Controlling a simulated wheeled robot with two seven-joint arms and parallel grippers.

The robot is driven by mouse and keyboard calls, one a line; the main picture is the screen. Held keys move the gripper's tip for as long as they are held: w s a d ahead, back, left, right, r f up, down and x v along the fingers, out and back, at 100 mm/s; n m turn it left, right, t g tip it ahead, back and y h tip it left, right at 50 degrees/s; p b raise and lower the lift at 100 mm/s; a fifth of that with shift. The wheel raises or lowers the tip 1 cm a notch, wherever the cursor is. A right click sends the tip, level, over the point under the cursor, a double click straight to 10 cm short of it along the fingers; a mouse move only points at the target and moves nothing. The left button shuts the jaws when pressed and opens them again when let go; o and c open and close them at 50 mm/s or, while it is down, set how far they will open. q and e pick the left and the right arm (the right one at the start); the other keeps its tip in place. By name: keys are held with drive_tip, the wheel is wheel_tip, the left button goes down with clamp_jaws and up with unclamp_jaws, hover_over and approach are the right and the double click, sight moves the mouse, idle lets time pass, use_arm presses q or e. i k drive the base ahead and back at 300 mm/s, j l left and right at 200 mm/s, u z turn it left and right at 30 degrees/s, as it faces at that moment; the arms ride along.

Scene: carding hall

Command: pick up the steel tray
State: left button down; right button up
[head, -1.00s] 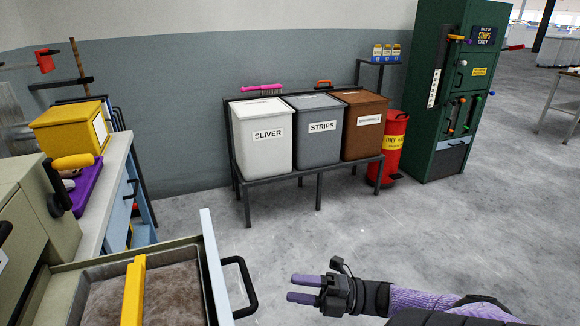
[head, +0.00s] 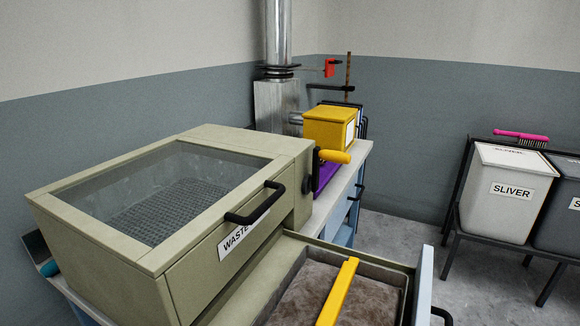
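The steel tray (head: 405,292) sits in the pulled-out drawer of the beige machine, at the bottom of the head view. It holds a layer of grey-brown fluff (head: 375,300). A yellow bar (head: 339,290) lies across the tray from its far edge toward the near side. The near part of the tray is cut off by the bottom of the picture. Neither of my grippers is in view.
The beige machine (head: 180,135) has a glass top over a mesh, a black handle (head: 256,205) and a WASTE label. A yellow box (head: 329,127) and a purple item (head: 325,173) stand behind it on the bench. A SLIVER bin (head: 505,205) stands at right, with clear floor before it.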

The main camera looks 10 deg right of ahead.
sight(321, 288)
drive_tip(key=l+z, duration=0.65)
drive_tip(key=u, duration=3.4)
